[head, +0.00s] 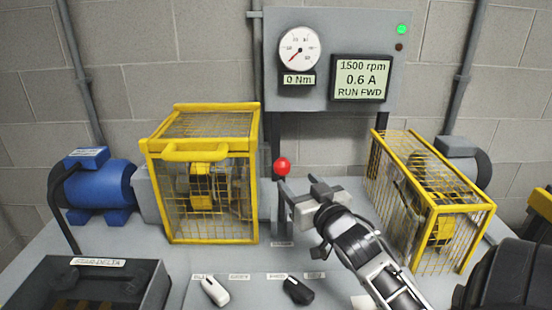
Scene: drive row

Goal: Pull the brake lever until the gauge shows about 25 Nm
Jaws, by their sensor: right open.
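The brake lever's round red knob (282,166) stands up at the middle of the bench, and its lower stem is partly hidden. My right gripper (294,197) is open, just below and to the right of the knob. I cannot tell whether a finger touches the lever's stem. The round gauge (300,49) on the grey panel has a red needle pointing low left, and its readout (299,80) shows 0 Nm. My left gripper is not in view.
A display (361,78) reads 1500 rpm, 0.6 A, RUN FWD, beside a lit green lamp (401,29). Yellow mesh guards stand left (208,109) and right (463,208) of the lever. A white switch (215,291) and a black switch (297,290) sit in front.

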